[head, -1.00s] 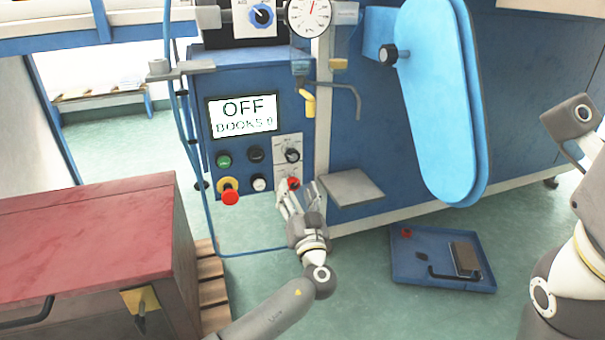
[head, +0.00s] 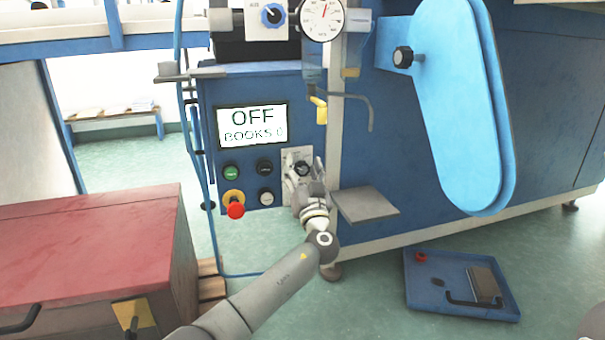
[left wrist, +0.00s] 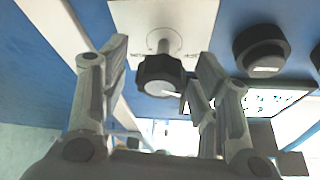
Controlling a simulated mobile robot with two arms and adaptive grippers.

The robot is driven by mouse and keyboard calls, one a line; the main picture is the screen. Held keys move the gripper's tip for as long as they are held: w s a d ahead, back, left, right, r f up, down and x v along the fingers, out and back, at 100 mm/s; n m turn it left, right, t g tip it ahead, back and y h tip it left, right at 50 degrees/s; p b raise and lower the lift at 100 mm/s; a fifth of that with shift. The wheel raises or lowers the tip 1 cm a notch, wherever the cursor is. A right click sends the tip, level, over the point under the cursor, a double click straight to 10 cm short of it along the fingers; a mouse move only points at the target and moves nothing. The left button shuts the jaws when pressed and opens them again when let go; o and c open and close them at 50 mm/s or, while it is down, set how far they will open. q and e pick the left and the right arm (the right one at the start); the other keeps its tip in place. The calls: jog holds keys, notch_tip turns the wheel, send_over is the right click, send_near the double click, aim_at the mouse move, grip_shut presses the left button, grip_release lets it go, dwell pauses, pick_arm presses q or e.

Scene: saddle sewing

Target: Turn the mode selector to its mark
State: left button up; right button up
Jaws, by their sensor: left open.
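The black selector knob (head: 302,168) sits on a light plate at the right of the blue control panel (head: 217,190). My left gripper (head: 306,178) is at this plate, its fingers open around the knob and partly covering the plate. In the left wrist view the knob (left wrist: 160,73), with a white pointer line, stands on a short shaft between the open fingers (left wrist: 162,62). I see a gap on both sides of it. The mark on the plate is too small or hidden to make out.
The screen (head: 252,125) reads OFF. A red stop button (head: 236,210) and several round buttons are left of the gripper. A grey shelf (head: 365,205) juts out close on its right. A yellow-handled lever (head: 320,110) hangs above. A blue tray (head: 420,295) lies on the floor.

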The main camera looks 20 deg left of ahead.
pick_arm(q)
jog(key=shift+w, duration=0.1)
jog(key=c, duration=1)
jog(key=shift+c, duration=0.2)
